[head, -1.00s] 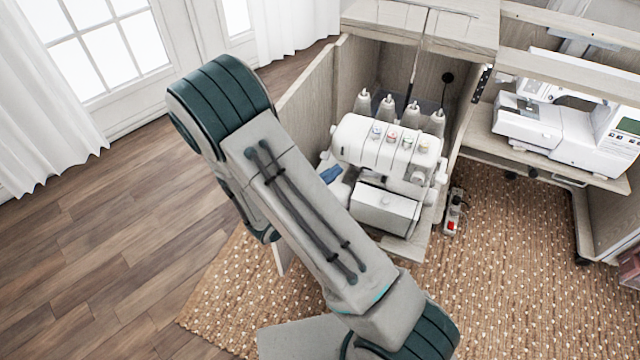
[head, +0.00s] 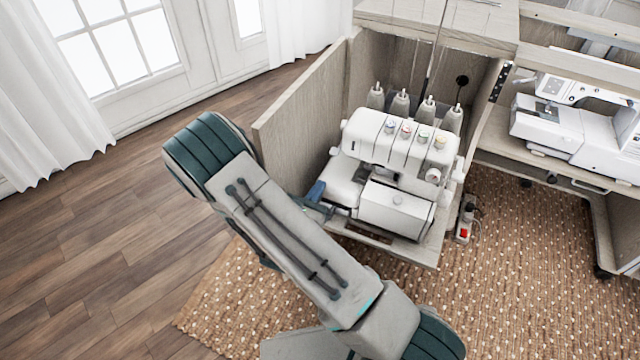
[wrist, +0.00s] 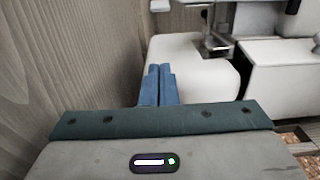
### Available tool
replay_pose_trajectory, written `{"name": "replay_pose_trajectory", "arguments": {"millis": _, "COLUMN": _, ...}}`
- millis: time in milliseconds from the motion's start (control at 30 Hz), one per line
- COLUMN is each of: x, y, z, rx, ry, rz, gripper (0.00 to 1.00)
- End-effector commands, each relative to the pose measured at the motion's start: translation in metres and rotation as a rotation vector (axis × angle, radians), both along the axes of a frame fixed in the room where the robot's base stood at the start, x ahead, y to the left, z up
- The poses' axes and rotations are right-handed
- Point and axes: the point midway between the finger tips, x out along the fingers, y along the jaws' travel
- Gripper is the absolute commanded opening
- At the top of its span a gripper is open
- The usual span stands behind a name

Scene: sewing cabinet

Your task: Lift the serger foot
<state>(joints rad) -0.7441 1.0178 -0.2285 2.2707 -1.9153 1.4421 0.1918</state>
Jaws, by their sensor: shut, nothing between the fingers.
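The white serger (head: 395,140) stands in the open cabinet bay, with spool cones behind it. Its metal presser foot area shows in the wrist view as a small grey foot and shank (wrist: 216,42), above the white bed (wrist: 192,62), up and to the right of my fingers. In the head view that area is small and partly in shadow. My gripper (head: 316,191) has blue fingers, is shut and empty, and is at the left front of the serger. In the wrist view the two fingers (wrist: 159,72) lie side by side before the bed; I cannot tell whether they touch it.
The cabinet's left wooden panel (head: 310,98) stands close to the left of my gripper. A white front cover (head: 396,206) sits right of the bed. A power strip (head: 466,222) lies on the rug, and a second sewing machine (head: 570,125) stands at right.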

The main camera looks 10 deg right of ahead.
Motion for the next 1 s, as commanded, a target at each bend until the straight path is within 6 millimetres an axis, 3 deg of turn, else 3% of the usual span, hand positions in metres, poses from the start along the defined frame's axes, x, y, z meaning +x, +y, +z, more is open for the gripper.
{"name": "replay_pose_trajectory", "arguments": {"millis": 367, "x": 0.066, "y": -0.05, "z": -0.003, "rx": 0.0, "ry": -0.004, "rz": -0.005, "gripper": 0.0}}
{"name": "replay_pose_trajectory", "arguments": {"millis": 633, "x": 0.057, "y": -0.041, "z": 0.028, "rx": 0.0, "ry": -0.002, "rz": 0.0, "gripper": 0.0}}
{"name": "replay_pose_trajectory", "arguments": {"millis": 1000, "x": 0.053, "y": -0.039, "z": 0.039, "rx": -0.002, "ry": 0.001, "rz": -0.001, "gripper": 0.0}}
